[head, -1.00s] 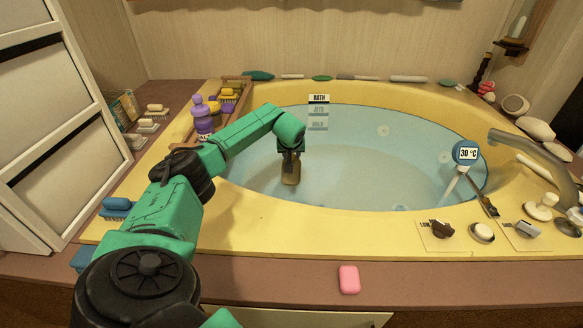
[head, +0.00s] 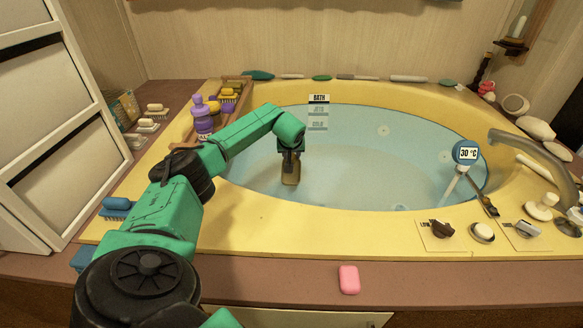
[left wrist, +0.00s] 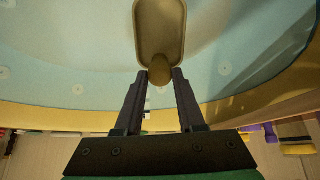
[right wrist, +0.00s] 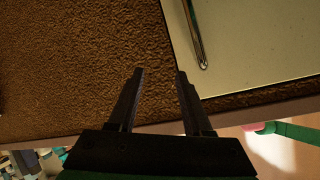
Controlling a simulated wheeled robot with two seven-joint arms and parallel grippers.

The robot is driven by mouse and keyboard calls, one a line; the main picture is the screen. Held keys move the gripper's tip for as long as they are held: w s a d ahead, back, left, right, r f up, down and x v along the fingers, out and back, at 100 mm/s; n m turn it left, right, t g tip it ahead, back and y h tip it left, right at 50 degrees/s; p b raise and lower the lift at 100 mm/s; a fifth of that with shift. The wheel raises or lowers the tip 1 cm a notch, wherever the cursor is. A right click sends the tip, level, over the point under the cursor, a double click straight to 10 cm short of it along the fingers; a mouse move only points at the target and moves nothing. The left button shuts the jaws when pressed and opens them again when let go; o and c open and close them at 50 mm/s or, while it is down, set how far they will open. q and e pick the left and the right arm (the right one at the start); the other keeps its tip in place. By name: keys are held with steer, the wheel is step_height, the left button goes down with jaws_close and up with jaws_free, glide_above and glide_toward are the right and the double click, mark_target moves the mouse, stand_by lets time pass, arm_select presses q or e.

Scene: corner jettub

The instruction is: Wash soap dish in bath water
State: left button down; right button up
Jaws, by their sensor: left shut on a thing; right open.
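The soap dish (head: 290,173) is a brownish oval tray. My left gripper (head: 290,155) reaches over the tub and points down, shut on the dish's near end. In the left wrist view the dish (left wrist: 160,32) extends out from between the fingertips of the left gripper (left wrist: 160,78). The dish is at the blue bath water (head: 350,165); I cannot tell how deep it sits. My right gripper (right wrist: 158,75) is open and empty in the right wrist view, in front of a brown textured surface and a pale panel with a metal handle.
The yellow tub rim (head: 330,222) surrounds the water. A pink soap (head: 349,279) lies on the front ledge. A thermometer (head: 466,154) reading 30 °C and a faucet (head: 535,160) stand at the right. Purple bottles (head: 202,118) and brushes (head: 117,208) crowd the left rim.

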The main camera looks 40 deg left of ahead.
arm_select(q)
steer(key=shift+r, duration=0.2)
step_height(320, 180, up, 3)
steer(key=p, duration=0.3)
steer(key=shift+r+p, duration=0.75)
arm_select(e)
steer(key=s+d+r+g+h+p, duration=0.2)
steer(key=s+d+r+g+h, duration=0.1)
steer(key=d+r+g, duration=0.3)
steer(key=s+d+r+g+h+p, duration=0.2)
steer(key=s+d+r+g+h, duration=0.15)
steer(key=d, duration=0.45)
arm_select(q)
step_height(320, 180, up, 9)
steer(key=p, duration=0.4)
arm_select(e)
step_height(320, 180, down, 13)
steer(key=d, duration=0.1)
steer(key=shift+d, duration=0.35)
arm_select(q)
steer(key=shift+r, duration=0.1)
arm_select(e)
steer(key=shift+w, duration=0.1)
